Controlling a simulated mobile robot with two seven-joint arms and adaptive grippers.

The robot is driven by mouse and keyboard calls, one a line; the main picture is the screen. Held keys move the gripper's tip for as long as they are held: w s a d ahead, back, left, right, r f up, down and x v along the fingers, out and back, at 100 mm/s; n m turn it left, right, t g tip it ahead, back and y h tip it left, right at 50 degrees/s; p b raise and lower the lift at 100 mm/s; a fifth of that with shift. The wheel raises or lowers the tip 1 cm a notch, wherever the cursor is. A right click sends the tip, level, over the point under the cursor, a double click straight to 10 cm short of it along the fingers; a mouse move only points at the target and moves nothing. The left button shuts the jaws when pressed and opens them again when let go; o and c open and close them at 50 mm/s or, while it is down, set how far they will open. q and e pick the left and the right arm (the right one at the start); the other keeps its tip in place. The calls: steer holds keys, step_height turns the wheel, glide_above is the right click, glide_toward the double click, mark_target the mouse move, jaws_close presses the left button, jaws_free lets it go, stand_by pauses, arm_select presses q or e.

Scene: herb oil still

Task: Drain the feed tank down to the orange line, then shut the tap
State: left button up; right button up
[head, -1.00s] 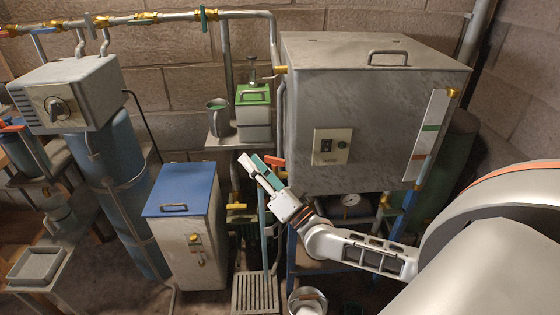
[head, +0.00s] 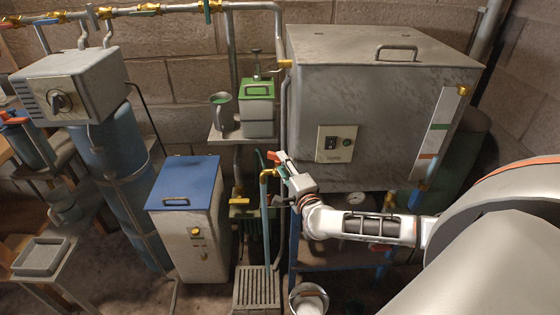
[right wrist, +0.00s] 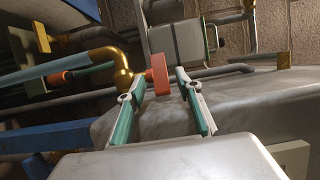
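The feed tank (head: 370,95) is a large grey steel box at the right. Its upright sight gauge (head: 440,120) carries a green mark and, lower, an orange line (head: 427,156); I cannot read the liquid level. The tap's orange handle (head: 277,157) is by the tank's lower left edge, above a brass elbow (head: 268,174). In the right wrist view the handle (right wrist: 159,74) lies between the spread fingertips of my right gripper (right wrist: 160,84), with a gap at the right finger. My right gripper (head: 284,169) is open. My left gripper is out of view.
A pipe (head: 266,225) drops from the elbow towards a floor grate (head: 257,290). A blue-lidded cabinet (head: 185,220) stands to its left. A shelf with a mug (head: 220,112) and green-topped canister (head: 257,105) is above. A bucket (head: 308,298) stands below.

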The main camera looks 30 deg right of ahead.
steer(key=shift+x, duration=1.45)
